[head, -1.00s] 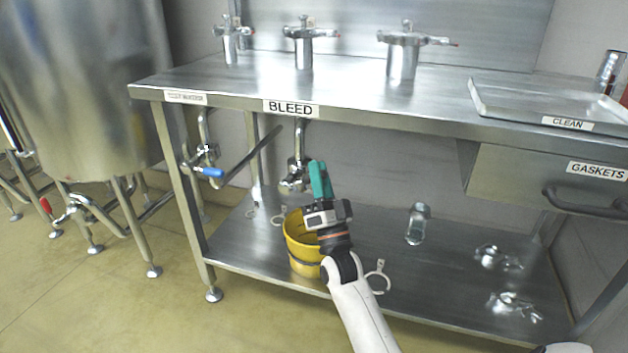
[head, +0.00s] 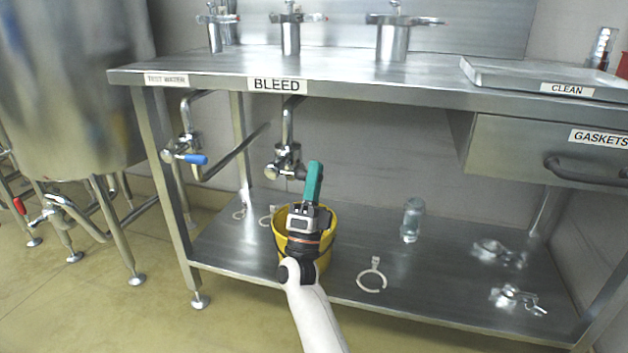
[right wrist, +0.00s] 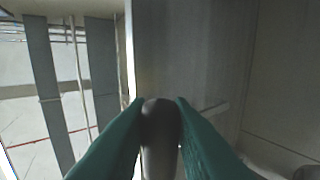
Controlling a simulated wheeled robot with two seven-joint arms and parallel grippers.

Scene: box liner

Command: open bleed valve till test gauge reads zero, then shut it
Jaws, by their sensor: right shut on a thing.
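The bleed valve (head: 284,160) is a metal fitting on a pipe under the table edge, below the BLEED label (head: 277,86). A short dark handle sticks out from its right side. My right gripper (head: 314,172), with teal fingers, is at that handle. In the right wrist view, the fingertips (right wrist: 160,103) are shut on a dark rounded bar (right wrist: 161,125), which looks like the valve handle. How far the valve is turned cannot be told. No readable test gauge shows. My left gripper is not in view.
A yellow bucket (head: 328,262) stands on the lower shelf (head: 235,255), partly behind my right arm. A blue-handled valve (head: 190,158) hangs to the left under the TEST WATER label. A steel tank is at far left.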

